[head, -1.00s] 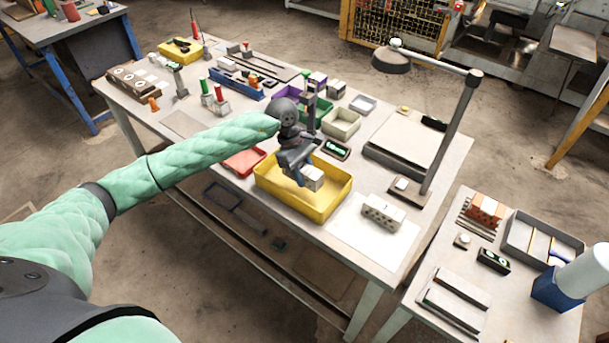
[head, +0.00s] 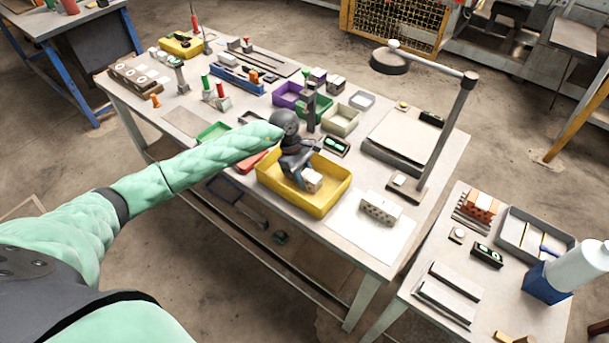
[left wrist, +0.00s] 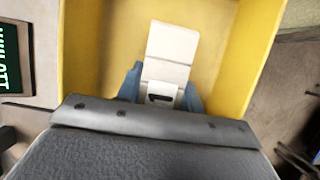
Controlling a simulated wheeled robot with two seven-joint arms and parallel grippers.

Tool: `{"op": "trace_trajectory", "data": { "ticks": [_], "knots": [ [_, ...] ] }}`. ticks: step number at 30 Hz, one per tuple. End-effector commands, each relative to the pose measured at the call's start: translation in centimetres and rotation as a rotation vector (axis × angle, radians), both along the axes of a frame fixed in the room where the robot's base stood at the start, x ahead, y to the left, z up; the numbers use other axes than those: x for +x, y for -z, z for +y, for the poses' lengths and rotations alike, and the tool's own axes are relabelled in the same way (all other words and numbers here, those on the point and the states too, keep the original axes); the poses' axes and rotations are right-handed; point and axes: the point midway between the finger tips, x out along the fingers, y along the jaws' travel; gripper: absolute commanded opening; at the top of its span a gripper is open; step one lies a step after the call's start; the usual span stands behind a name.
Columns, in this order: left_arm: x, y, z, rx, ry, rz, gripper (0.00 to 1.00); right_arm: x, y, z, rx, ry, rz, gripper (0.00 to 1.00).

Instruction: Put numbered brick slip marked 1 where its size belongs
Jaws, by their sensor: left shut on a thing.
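My left gripper (head: 303,172) is over the yellow bin (head: 322,206), with its fingers down inside the bin's walls. It is shut on a pale, off-white brick slip (head: 313,182). In the left wrist view the slip (left wrist: 171,45) stands out between the blue fingertips (left wrist: 160,90), with the yellow bin (left wrist: 222,60) around it. A dark mark shows on the near end of the slip, but I cannot read it as a number. I cannot tell whether the slip touches the bin floor. My right gripper is not in view.
A holed pale brick (head: 380,208) lies on a white sheet right of the bin. Purple (head: 287,95), green and beige (head: 341,120) bins stand behind. A lamp (head: 450,130) rises at right. A small dark display (head: 336,145) sits behind the yellow bin.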

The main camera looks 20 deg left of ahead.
Motion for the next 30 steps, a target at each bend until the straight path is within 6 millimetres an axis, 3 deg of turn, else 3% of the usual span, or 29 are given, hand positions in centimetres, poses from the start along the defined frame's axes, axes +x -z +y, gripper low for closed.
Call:
{"op": "trace_trajectory", "data": {
  "ticks": [9,10,13,26,30],
  "knots": [
    [0.0,0.2,0.0,0.0,0.0,-0.001,0.06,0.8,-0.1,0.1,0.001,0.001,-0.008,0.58],
    [0.0,0.2,0.0,0.0,0.0,0.0,0.38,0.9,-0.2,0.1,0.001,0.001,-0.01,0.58],
    [0.0,0.2,0.0,0.0,0.0,0.0,0.58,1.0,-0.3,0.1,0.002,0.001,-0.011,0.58],
    [0.0,-0.1,0.0,0.0,0.0,0.0,0.58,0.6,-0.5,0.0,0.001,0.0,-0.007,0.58],
    [0.2,-0.6,0.3,0.0,0.001,-0.001,0.58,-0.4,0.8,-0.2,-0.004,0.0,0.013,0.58]
  ]
}}
